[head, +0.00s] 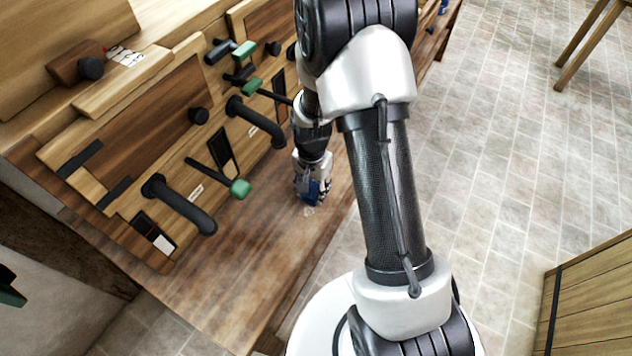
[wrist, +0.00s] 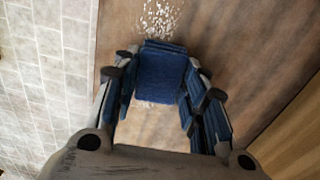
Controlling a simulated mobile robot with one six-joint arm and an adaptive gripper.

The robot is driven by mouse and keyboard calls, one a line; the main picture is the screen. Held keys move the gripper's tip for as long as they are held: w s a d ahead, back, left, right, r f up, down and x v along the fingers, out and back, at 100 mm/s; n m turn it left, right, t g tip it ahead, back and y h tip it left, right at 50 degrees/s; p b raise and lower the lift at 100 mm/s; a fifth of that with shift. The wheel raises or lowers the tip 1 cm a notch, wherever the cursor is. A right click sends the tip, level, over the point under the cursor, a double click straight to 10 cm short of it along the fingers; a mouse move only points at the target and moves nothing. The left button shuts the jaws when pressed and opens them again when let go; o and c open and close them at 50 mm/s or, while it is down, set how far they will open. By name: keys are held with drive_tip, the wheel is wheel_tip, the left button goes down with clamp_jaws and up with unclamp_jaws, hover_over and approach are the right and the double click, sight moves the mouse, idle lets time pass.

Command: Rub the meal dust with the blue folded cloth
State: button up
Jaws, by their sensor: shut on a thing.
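The blue folded cloth (wrist: 160,74) is held between the fingers of my gripper (wrist: 160,85), which is shut on it. In the head view my gripper (head: 312,186) points down at the wooden bench top, with a small part of the blue cloth (head: 314,189) showing between the fingers. The meal dust (wrist: 162,18) is a patch of pale flecks on the wood just beyond the cloth in the wrist view. A few flecks (head: 308,211) also show beside the gripper in the head view. Whether the cloth touches the wood I cannot tell.
A wooden panel with black handles (head: 178,203) and green-knobbed levers (head: 240,188) stands left of my gripper. The bench top (head: 225,290) is clear towards the front. The bench edge and tiled floor (head: 520,140) lie to the right. A wooden crate (head: 590,300) stands at lower right.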

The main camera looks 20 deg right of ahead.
sight(299, 217)
drive_tip(key=shift+s+a, duration=0.75)
drive_tip(key=shift+a, duration=0.25)
drive_tip(key=shift+s+a, duration=0.7)
drive_tip(key=shift+a, duration=0.25)
drive_tip(key=shift+s+a+f, duration=0.1)
drive_tip(key=shift+s+a, duration=0.8)
drive_tip(key=shift+a, duration=0.15)
drive_tip(key=shift+w+r+p, duration=0.15)
drive_tip(key=shift+r+p, duration=2.15)
drive_tip(key=shift+r, duration=0.75)
wheel_tip(299, 217, up, 3)
drive_tip(key=shift+p, duration=1.1)
